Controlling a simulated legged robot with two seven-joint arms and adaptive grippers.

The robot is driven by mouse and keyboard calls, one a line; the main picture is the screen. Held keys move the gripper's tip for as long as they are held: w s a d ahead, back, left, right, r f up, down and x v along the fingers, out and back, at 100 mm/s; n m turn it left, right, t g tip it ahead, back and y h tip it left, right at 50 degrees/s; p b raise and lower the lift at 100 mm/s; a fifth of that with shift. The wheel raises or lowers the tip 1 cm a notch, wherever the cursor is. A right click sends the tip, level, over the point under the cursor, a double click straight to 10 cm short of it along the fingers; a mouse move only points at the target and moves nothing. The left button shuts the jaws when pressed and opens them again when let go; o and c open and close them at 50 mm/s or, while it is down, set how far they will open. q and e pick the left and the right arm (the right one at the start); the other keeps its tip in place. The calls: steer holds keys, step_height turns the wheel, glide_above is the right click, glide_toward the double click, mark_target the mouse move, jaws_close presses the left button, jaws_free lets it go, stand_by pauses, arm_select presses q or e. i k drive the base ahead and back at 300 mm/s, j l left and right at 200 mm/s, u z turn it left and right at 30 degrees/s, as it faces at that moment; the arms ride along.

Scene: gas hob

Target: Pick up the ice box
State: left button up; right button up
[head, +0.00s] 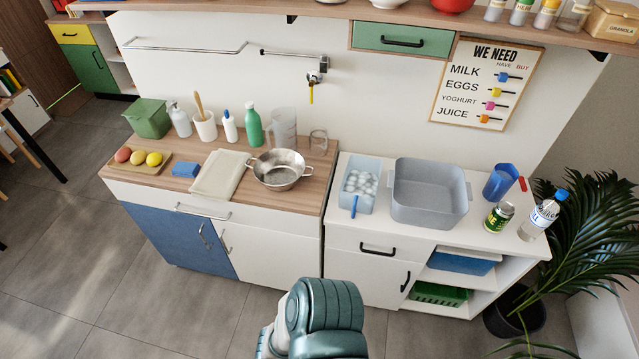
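The ice box (351,203) is a small light-blue open box on the white counter, left of a larger grey-blue tub. White rounded pieces (361,183) lie inside it. A dark-blue handle (354,206) stands at its front, and its other end is hidden. The box is upright and nothing of mine touches it. A teal and white part of my own body shows at the bottom centre, in front of the counter. No gripper fingers show in the head view.
The grey-blue tub (429,207) stands close on the box's right. A steel colander (280,170) is on the wooden counter to its left. A blue jug (499,181), green can (498,217) and water bottle (540,218) stand farther right. Floor (180,310) is clear in front.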

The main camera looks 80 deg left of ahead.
mark_target(358, 189)
steer(key=j+u, duration=0.1)
steer(key=u, duration=2.35)
